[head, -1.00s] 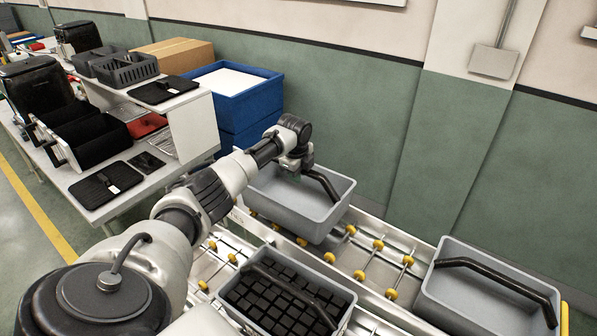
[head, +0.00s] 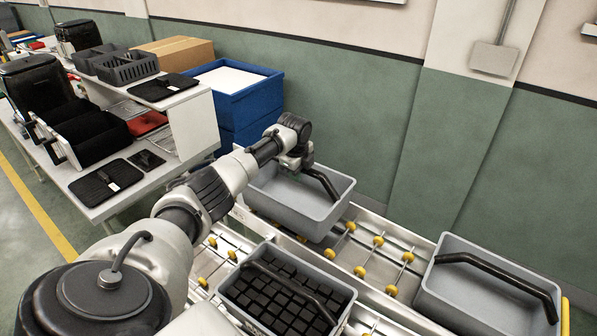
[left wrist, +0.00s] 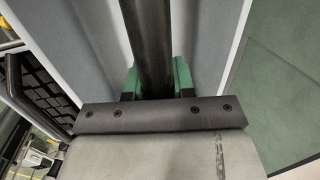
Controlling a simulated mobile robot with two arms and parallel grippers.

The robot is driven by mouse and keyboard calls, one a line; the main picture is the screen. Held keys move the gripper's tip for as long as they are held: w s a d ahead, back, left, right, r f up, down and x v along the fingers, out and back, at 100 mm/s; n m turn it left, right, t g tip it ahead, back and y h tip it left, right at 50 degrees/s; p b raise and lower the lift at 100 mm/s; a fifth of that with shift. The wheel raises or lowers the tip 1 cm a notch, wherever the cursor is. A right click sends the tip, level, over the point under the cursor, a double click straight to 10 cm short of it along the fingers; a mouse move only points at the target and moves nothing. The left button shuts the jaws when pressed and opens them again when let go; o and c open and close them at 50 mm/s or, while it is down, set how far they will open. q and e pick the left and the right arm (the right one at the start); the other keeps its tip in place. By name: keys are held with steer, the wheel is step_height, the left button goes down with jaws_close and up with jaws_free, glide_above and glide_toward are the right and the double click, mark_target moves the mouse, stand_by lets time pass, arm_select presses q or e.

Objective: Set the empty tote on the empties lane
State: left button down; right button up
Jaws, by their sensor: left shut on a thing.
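A grey empty tote (head: 292,218) with a black bar handle (head: 322,184) is at the back roller lane (head: 372,250), in the middle of the head view. My left gripper (head: 300,168) is over the tote at its handle. In the left wrist view, the green fingers (left wrist: 157,80) are shut around the black handle (left wrist: 152,35), with grey tote walls on both sides. The fingertips are mostly hidden in the head view. I cannot tell whether the tote rests on the rollers or hangs just above them. My right gripper is not in view.
A tote filled with black items (head: 285,295) stands on the front lane. Another grey empty tote (head: 480,290) stands at the right on the back lane. Bare rollers lie between the two empty totes. Blue bins (head: 235,95) and a cluttered workbench (head: 180,200) are at the left.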

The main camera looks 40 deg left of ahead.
arm_select(q)
steer(key=shift+b+x, duration=0.5)
steer(key=shift+x, duration=0.3)
stand_by(0.4)
steer(key=shift+s, duration=0.1)
